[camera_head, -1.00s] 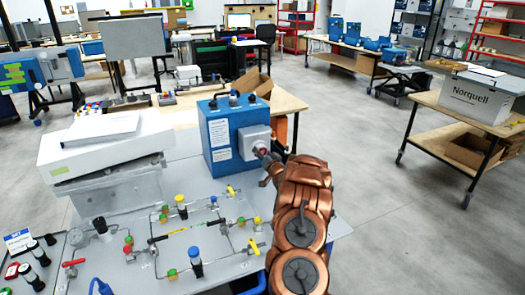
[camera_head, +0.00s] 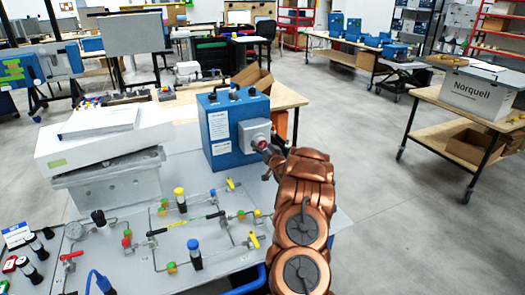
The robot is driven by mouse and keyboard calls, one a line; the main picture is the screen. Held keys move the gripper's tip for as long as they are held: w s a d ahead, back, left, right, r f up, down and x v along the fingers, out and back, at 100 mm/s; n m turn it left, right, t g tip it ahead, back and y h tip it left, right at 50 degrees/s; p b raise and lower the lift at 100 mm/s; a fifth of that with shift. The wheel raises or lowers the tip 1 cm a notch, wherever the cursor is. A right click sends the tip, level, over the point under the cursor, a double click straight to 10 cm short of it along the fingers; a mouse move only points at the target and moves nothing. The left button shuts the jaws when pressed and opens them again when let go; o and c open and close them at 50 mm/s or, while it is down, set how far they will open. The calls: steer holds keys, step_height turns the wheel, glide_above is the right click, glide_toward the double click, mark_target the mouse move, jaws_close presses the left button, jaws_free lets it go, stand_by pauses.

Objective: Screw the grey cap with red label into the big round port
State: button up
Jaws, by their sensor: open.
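The blue analyser box (camera_head: 220,148) stands upright on the grey bench, with a grey square housing (camera_head: 254,132) on its right side. A small grey and dark red round piece (camera_head: 261,143) shows at the front of this housing. It looks like the cap with the red label at the big round port, but it is too small to tell how it sits. My gripper (camera_head: 267,151) is open, right at this piece. Its fingers are small and partly hidden by my copper arm. I cannot tell whether they touch the piece.
Tubing with coloured valves and caps (camera_head: 194,250) covers the bench left of my arm. A white case (camera_head: 105,150) stands left of the analyser. Small bottles and a card (camera_head: 18,236) lie at the lower left.

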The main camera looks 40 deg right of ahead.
steer(key=n+b, duration=0.2)
steer(key=b, duration=0.1)
steer(key=shift+f, duration=0.15)
steer(key=n+b, duration=0.3)
steer(key=b, duration=0.2)
steer(key=n+b, duration=0.6)
steer(key=b, duration=0.4)
steer(key=shift+f+n, duration=0.1)
steer(key=shift+n, duration=0.2)
steer(key=n+b, duration=0.2)
steer(key=b, duration=0.1)
steer(key=shift+s+d+n+b, duration=0.1)
steer(key=shift+n+b, duration=0.3)
steer(key=n+b, duration=0.3)
steer(key=b, duration=0.1)
steer(key=n+b, duration=0.2)
steer(key=n, duration=0.1)
steer(key=shift+b, duration=0.4)
steer(key=shift+r+n+b, duration=0.3)
steer(key=shift+n, duration=0.6)
